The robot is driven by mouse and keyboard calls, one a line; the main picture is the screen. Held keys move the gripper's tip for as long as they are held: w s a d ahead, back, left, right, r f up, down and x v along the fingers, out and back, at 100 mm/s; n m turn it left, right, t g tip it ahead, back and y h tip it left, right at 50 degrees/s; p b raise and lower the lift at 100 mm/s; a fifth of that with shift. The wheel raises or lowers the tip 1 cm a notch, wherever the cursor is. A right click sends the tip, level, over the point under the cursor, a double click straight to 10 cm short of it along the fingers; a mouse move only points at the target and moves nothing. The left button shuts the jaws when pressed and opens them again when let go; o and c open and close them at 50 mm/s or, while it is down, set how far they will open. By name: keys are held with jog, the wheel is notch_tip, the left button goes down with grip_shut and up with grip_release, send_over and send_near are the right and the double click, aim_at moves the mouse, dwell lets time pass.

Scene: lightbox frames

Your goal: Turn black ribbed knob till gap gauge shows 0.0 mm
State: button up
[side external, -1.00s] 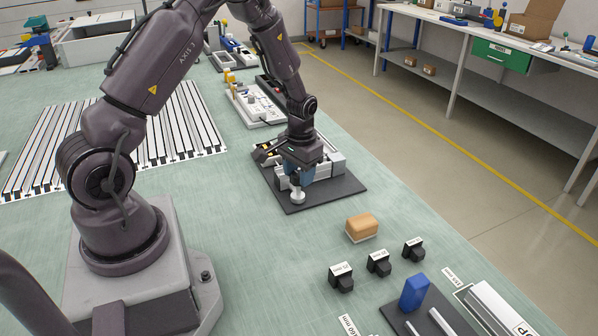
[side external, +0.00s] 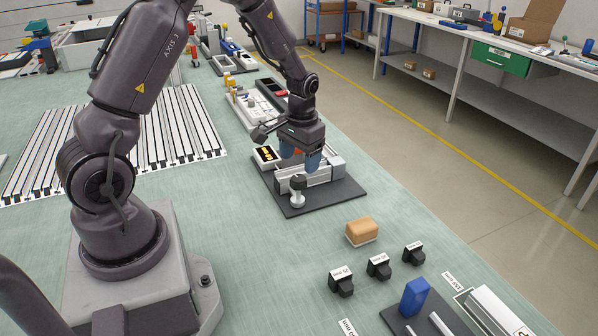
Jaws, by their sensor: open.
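My gripper (side external: 300,162) is open, with its blue fingers above and behind the front of the aluminium fixture (side external: 322,177). A small black knob (side external: 298,182) tops a white round post (side external: 298,200) at the fixture's front; its ribs are too small to make out. The knob stands clear in view, nearer the camera than the fingers, with nothing gripping it. The gap gauge (side external: 266,155) is a small dark display with yellow digits, to the left of the gripper. Its reading is too small to tell. The fixture stands on a dark base plate (side external: 340,197).
A tan block (side external: 361,230) and several small black labelled blocks (side external: 378,264) lie in front of the plate. A blue block (side external: 414,294) stands at lower right. Slotted rails (side external: 165,130) lie to the left. Trays of parts (side external: 250,108) stand behind. The green table is clear left of the plate.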

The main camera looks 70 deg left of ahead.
aim_at(300, 180)
notch_tip(300, 180, up, 8)
jog(key=shift+d+f, duration=0.15)
jog(key=shift+f, duration=0.05)
jog(key=s+d+r+m+t, duration=0.4)
jog(key=s+d+r+t, duration=0.1)
jog(key=s+d+r, duration=1)
jog(key=shift+s+d+t+h, duration=0.3)
jog(key=shift+s+d+t, duration=0.1)
jog(key=shift+s+d, duration=0.15)
jog(key=shift+c, duration=0.2)
dwell(1.8)
